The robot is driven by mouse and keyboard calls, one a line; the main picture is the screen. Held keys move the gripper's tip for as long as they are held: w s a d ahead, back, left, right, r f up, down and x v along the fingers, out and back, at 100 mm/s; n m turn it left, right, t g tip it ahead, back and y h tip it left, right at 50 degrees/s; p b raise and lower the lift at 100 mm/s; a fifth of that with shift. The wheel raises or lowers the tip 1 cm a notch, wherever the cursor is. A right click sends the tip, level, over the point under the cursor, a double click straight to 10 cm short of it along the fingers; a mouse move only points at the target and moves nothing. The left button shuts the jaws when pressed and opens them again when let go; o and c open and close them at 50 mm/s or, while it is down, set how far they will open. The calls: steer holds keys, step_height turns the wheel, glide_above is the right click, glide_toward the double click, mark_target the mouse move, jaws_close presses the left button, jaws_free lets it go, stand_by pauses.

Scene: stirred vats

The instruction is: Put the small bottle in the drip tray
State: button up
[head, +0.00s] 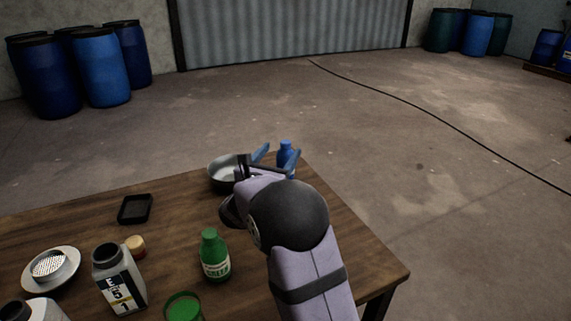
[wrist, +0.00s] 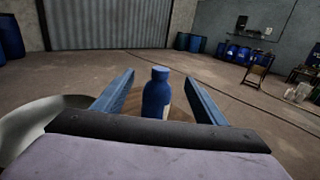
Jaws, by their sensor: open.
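A small blue bottle (head: 285,149) stands upright near the far right corner of the wooden table. In the wrist view the blue bottle (wrist: 157,93) is between the two blue fingers of my gripper (wrist: 160,77), with a gap on either side. My gripper (head: 277,153) is open at the bottle and not closed on it. The bottle's lower part is partly hidden by my gripper in both views. A shallow black square tray (head: 135,208), which looks like the drip tray, lies empty at the table's left middle.
A metal pan (head: 221,173) stands just left of my gripper and also shows in the wrist view (wrist: 40,122). A green bottle (head: 214,257), a grey labelled bottle (head: 121,283), a small tan-topped jar (head: 135,243) and a metal strainer dish (head: 50,269) stand nearer. Bare tabletop surrounds the tray.

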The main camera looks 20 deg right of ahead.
mark_target(282, 166)
steer(key=shift+f, duration=2.35)
steer(key=shift+d+f+b, duration=0.1)
steer(key=shift+f+b, duration=0.2)
steer(key=shift+f, duration=0.35)
steer(key=x, duration=0.5)
steer(key=shift+r, duration=0.1)
steer(key=c, duration=1.3)
steer(key=shift+r, duration=0.1)
steer(key=shift+c, duration=0.8)
steer(key=shift+r+p, duration=0.65)
steer(key=shift+r, duration=4.35)
